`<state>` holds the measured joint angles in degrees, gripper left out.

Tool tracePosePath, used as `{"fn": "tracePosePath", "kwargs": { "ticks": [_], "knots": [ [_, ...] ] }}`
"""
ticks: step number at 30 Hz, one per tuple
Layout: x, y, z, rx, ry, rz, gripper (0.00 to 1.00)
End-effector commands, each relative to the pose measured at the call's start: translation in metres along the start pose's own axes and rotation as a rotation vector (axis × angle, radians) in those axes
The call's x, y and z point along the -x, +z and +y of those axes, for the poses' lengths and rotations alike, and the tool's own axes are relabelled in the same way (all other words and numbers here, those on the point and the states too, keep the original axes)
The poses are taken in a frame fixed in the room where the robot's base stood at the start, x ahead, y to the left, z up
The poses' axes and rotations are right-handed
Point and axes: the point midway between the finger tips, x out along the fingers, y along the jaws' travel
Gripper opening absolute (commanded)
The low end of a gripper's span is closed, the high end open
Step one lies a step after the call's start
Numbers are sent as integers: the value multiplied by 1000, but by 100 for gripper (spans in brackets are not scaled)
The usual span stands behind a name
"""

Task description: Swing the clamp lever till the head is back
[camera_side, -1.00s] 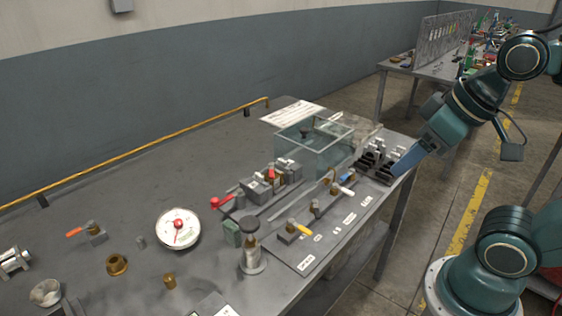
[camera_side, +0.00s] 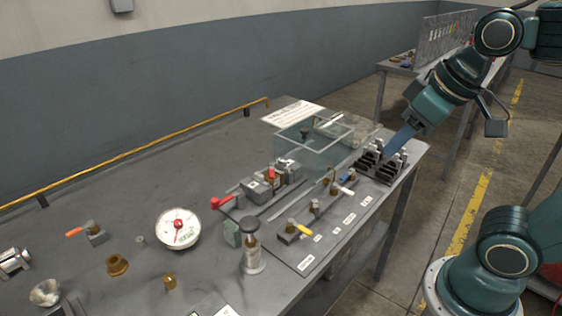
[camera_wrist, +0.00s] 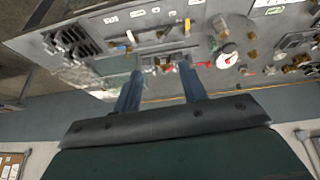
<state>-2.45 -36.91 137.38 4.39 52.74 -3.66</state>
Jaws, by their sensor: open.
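The clamp (camera_side: 262,187) is a grey metal block assembly with a brass part, in the middle of the bench in the side view. Its red-ended lever (camera_side: 221,202) sticks out to the left, low over the bench. In the wrist view the clamp's red end (camera_wrist: 202,64) shows just right of the right finger. My gripper (camera_side: 391,150) has blue fingers and is over the bench's right end, by the black slotted rack, well right of the clamp. In the wrist view my gripper (camera_wrist: 160,73) has its fingers apart with nothing held between them.
A clear box (camera_side: 312,142) stands behind the clamp. The black slotted rack (camera_side: 380,166) is under my gripper. A row of valves with a yellow handle (camera_side: 300,228) runs along the front. A round gauge (camera_side: 178,229) and brass fittings stand left. The back left is clear.

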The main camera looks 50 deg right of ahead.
Motion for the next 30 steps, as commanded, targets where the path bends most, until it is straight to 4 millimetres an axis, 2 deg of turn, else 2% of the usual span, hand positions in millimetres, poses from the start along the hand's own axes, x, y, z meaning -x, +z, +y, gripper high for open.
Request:
{"fn": "tracePosePath", "kwargs": {
  "ticks": [8, 14, 23, 30],
  "knots": [
    [-2, -64, 3, 81, 45, -52, 42],
    [-11, -110, -3, 140, 76, -91, 42],
    [-37, -172, -26, 226, 116, -151, 42],
    [-67, -211, -56, 293, 141, -200, 42]
  ]
}}
